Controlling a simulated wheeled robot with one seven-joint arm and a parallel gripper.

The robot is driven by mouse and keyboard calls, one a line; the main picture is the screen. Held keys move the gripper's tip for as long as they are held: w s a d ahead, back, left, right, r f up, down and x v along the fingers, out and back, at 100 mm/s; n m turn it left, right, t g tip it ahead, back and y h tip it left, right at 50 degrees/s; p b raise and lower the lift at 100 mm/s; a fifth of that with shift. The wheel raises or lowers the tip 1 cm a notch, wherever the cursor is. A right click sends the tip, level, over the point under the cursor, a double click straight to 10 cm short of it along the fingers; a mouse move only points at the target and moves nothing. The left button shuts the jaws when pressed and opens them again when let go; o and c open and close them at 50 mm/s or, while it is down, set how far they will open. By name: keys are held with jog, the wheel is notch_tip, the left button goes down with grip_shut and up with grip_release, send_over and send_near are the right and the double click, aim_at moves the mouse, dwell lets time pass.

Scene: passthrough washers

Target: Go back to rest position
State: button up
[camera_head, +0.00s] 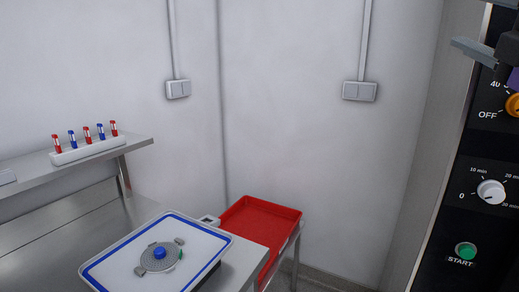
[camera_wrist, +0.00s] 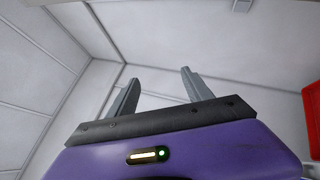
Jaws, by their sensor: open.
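My gripper (camera_wrist: 161,78) shows in the wrist view with its two grey fingers apart and nothing between them. Its purple body and dark mount fill the bottom of that view. In the head view, part of my gripper (camera_head: 474,50) shows at the top right edge, in front of the dark control panel (camera_head: 448,205). The rest of it is cut off by the frame. It is raised, away from the tables.
A white tray with a blue border (camera_head: 108,268) holds a round grey device with a blue knob (camera_head: 159,253). A red tray (camera_head: 262,215) stands behind it, against the wall. A shelf (camera_head: 26,174) carries a white rack (camera_head: 86,148) with several red and blue tubes.

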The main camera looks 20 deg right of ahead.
jog(key=s+a+f+m+h, duration=0.2)
jog(key=a+f+m, duration=0.1)
jog(key=f+m, duration=0.65)
jog(key=s+a+f+m+h, duration=0.1)
jog(key=a+f+m+h, duration=0.15)
jog(key=f+m, duration=0.7)
jog(key=s+a+f+m+h, duration=0.2)
jog(key=a+f+m, duration=0.3)
jog(key=f, duration=0.9)
jog(key=s+a+f+n+g+y, duration=0.2)
jog(key=s+a+f+y, duration=0.3)
jog(key=s+a+f, duration=0.3)
jog(key=s+a+f+n+g+y, duration=0.3)
jog(key=s+a+f+y, duration=0.3)
jog(key=s+f, duration=0.8)
notch_tip(320, 180, down, 2)
jog(key=shift+s+a+f+g, duration=0.1)
jog(key=shift+s+a+g, duration=0.2)
jog(key=shift+a+g, duration=0.8)
jog(key=shift+a, duration=0.15)
